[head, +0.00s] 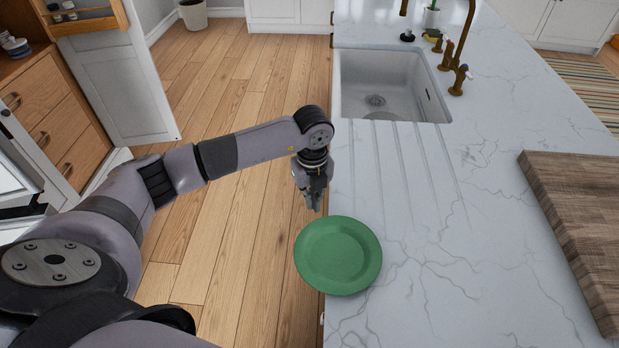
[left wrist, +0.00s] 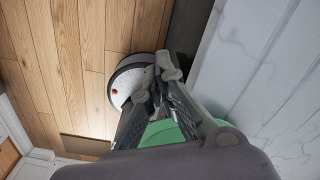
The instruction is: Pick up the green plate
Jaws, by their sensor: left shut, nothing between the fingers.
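The green plate (head: 338,256) lies flat on the white marble counter, and its left part sticks out past the counter's left edge. In the left wrist view a green piece of the plate (left wrist: 163,132) shows behind the fingers, and the rest of it is hidden. My left gripper (head: 314,207) points down just beyond the plate's far rim, at the counter edge. Its fingers are shut and empty, and they also show in the left wrist view (left wrist: 163,78). I cannot tell how high they are against the rim. My right gripper is not in view.
A sink (head: 385,85) with brass taps (head: 460,45) is set in the counter beyond the plate. A wooden board (head: 580,225) lies at the right. The counter (head: 450,270) between plate and board is clear. An open cabinet door (head: 125,85) stands at the left.

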